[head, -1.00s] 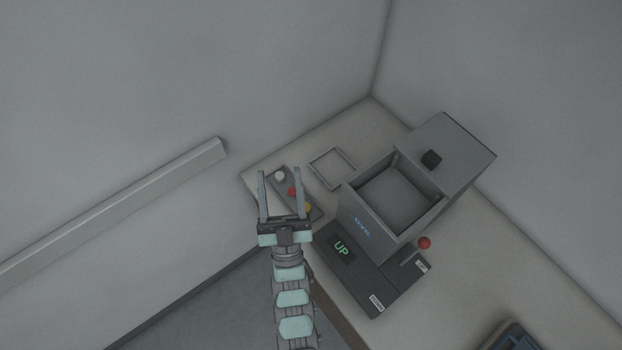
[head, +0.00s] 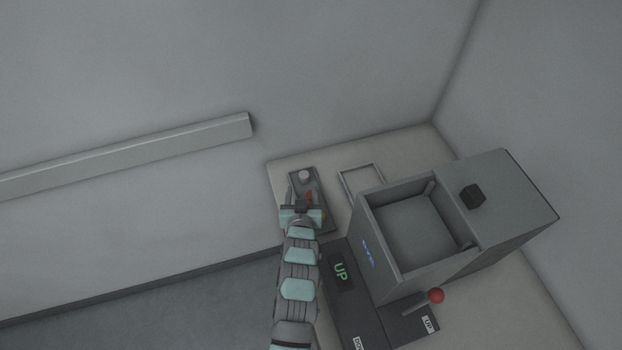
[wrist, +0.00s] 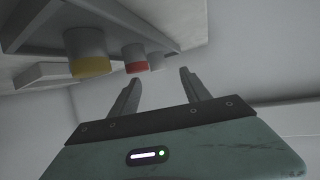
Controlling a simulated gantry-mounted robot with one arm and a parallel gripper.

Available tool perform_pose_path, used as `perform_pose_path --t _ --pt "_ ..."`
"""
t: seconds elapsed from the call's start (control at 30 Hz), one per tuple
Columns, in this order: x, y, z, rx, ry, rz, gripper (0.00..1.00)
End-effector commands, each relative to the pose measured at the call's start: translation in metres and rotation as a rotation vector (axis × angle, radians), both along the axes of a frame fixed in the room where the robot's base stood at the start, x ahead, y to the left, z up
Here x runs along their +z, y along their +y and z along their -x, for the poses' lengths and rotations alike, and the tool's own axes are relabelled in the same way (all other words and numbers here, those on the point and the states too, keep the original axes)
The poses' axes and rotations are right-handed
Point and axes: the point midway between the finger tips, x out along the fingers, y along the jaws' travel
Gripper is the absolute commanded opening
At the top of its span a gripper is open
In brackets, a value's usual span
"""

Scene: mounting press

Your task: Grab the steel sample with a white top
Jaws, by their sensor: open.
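The steel sample with a white top (head: 305,176) stands at the far end of a dark tray (head: 321,187) in the head view. It also shows in the wrist view as the farthest cylinder (wrist: 156,62), partly behind the red one. The red-topped sample (head: 310,196) is beside it, and the yellow-topped sample (wrist: 88,66) is at the near end. My gripper (head: 304,185) is open over the tray, with its fingers pointing toward the white-topped sample. In the wrist view, the white-topped sample appears between the fingertips (wrist: 159,76), with nothing visibly held.
The mounting press (head: 410,225), with an open square chamber, stands right of the tray. Its panel reads UP, and a red-knobbed lever (head: 436,296) is at its front. A thin square frame (head: 361,179) marks the table between tray and press. Walls enclose the table behind.

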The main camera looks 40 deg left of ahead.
Motion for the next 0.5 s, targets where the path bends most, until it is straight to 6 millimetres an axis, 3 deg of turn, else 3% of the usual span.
perform_pose_path --t 0.2,0.5 --pt "-0.010 0.018 -0.022 0.000 -0.001 0.000 0.55" --pt "-0.014 0.027 -0.034 -0.001 -0.003 -0.002 0.55"
